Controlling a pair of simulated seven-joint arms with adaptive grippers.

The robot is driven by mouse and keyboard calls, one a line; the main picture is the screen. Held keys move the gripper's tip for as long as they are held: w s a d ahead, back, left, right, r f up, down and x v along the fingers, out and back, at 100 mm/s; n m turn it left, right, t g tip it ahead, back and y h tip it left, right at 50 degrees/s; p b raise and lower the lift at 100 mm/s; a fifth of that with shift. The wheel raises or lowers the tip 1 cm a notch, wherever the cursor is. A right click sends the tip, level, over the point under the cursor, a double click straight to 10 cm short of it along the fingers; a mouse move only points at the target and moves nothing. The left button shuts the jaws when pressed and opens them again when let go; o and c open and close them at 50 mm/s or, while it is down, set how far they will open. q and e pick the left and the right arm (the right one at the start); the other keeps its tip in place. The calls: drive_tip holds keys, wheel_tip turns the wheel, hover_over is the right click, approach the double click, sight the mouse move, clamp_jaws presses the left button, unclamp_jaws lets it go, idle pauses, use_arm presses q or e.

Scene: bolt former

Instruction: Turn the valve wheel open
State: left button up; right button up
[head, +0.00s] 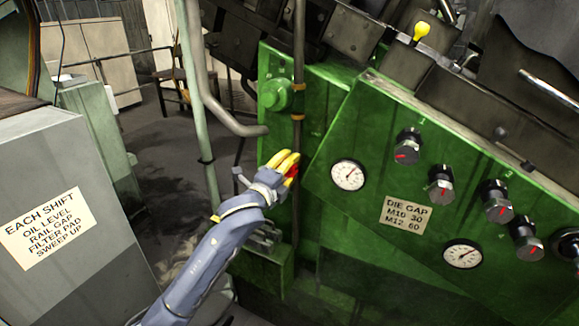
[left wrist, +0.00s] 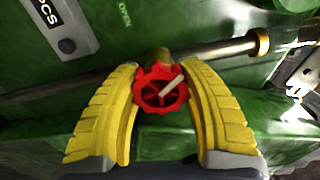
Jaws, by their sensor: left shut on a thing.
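The valve wheel (left wrist: 160,91) is small, red and spoked, with a pale bar across its face. It sits on a brass-coloured stem in front of the green machine. My left gripper (left wrist: 163,98) has its two yellow fingers on either side of the wheel, shut on its rim near the fingertips. In the head view my left gripper (head: 291,164) reaches the left edge of the green machine, and only a bit of the red wheel (head: 293,171) shows beside the fingers. My right gripper is not in view.
A pipe (left wrist: 215,50) runs behind the wheel. The green machine (head: 330,215) carries gauges, black knobs and a "DIE GAP" plate (head: 405,214). A grey cabinet (head: 65,160) stands at the left. A pale green vertical pipe (head: 200,110) rises left of my gripper.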

use_arm(q)
drive_tip(key=shift+f+n, duration=0.1)
drive_tip(key=shift+n, duration=0.2)
idle(0.4)
drive_tip(key=o, duration=1.4)
drive_tip(key=shift+s, duration=0.1)
drive_tip(key=v, duration=1.2)
